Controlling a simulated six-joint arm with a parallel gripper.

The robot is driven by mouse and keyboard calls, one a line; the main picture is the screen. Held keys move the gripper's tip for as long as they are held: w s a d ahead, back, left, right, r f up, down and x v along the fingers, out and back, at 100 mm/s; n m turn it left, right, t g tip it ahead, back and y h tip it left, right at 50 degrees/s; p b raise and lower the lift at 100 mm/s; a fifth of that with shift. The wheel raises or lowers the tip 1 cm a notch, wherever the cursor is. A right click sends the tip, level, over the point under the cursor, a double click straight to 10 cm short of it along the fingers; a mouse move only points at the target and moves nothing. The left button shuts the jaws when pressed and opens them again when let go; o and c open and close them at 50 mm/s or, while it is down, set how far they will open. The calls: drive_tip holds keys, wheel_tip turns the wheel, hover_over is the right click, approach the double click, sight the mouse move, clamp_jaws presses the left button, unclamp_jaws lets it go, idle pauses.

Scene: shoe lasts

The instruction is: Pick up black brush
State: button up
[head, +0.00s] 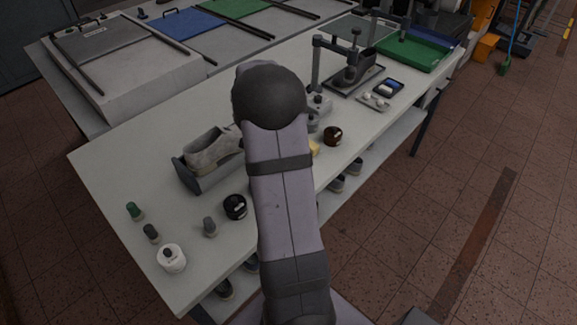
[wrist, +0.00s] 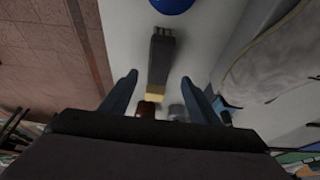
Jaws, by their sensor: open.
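A dark grey-black, elongated object (wrist: 161,58), which looks like the black brush, lies on the pale tabletop in the wrist view. Short prongs or bristles show at its top end. My gripper (wrist: 160,78) is open, its two fingers on either side of the object's lower end with gaps between. I cannot tell how far above it they are. A yellow piece (wrist: 154,95) shows at its lower end; I cannot tell if it is part of it. In the head view my arm hides the gripper and the brush.
On the table (head: 120,175) a shoe last (head: 213,150) sits in a dark holder. A blue round thing (wrist: 172,4) lies beyond the brush.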

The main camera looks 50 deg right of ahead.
drive_tip(key=shift+p+x, duration=0.45)
drive_tip(key=shift+x, duration=0.65)
drive_tip(key=shift+s+d+f+p, duration=0.15)
drive_tip(key=shift+d+f+p, duration=0.2)
drive_tip(key=shift+f+p, duration=0.25)
drive_tip(key=shift+p+x, duration=0.75)
drive_tip(key=shift+x, duration=1.2)
drive_tip(key=c, duration=1.1)
